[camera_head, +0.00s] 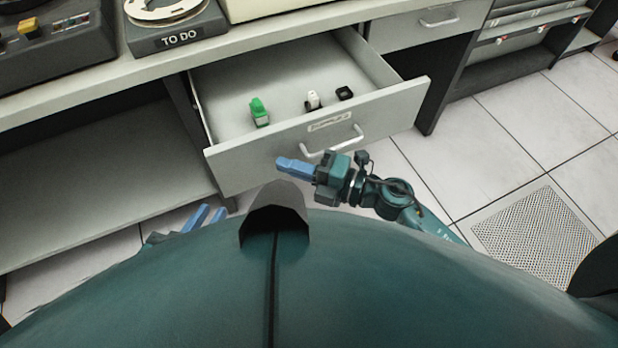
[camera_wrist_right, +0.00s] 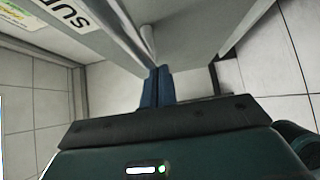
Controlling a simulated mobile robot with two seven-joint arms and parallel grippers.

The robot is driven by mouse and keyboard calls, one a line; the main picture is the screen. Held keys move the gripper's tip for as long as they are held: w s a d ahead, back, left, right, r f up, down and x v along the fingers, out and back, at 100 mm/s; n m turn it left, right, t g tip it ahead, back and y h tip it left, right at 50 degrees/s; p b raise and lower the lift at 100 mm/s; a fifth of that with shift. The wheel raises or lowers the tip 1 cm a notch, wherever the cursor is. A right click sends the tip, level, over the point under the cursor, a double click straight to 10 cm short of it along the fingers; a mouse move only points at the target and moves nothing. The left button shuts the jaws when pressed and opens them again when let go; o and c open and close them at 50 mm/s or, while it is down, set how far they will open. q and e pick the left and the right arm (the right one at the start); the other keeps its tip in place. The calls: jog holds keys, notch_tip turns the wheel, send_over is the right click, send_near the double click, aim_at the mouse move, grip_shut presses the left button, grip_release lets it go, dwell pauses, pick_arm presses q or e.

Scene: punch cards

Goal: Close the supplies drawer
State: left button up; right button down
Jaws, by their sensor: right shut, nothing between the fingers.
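The supplies drawer (camera_head: 250,158) is pulled well out from under the desk, with its grey front facing me. Its pale handle (camera_head: 332,143) and label (camera_head: 329,122) are on the front. Inside lie a green item (camera_head: 259,112), a small white item (camera_head: 313,99) and a black item (camera_head: 345,93). My right gripper (camera_head: 281,163) is shut and empty, in front of the drawer front, left of the handle in the head view. Whether it touches is unclear. In the right wrist view, its blue fingers (camera_wrist_right: 157,86) are together near the labelled front (camera_wrist_right: 50,38). My left gripper (camera_head: 206,217) is open, low at left, partly hidden by my body.
The desk top (camera_head: 270,35) holds a tape machine and a "TO DO" box (camera_head: 178,38). Another drawer (camera_head: 425,24), closed, is at the upper right. An open shelf (camera_head: 90,170) lies at left. Tiled floor (camera_head: 500,130) is clear at right, around a perforated panel (camera_head: 540,230).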

pick_arm(q)
jog(key=shift+d+f, duration=0.1)
jog(key=shift+f, duration=0.05)
pick_arm(e)
jog(key=shift+w+a, duration=0.2)
jog(key=shift+w, duration=0.35)
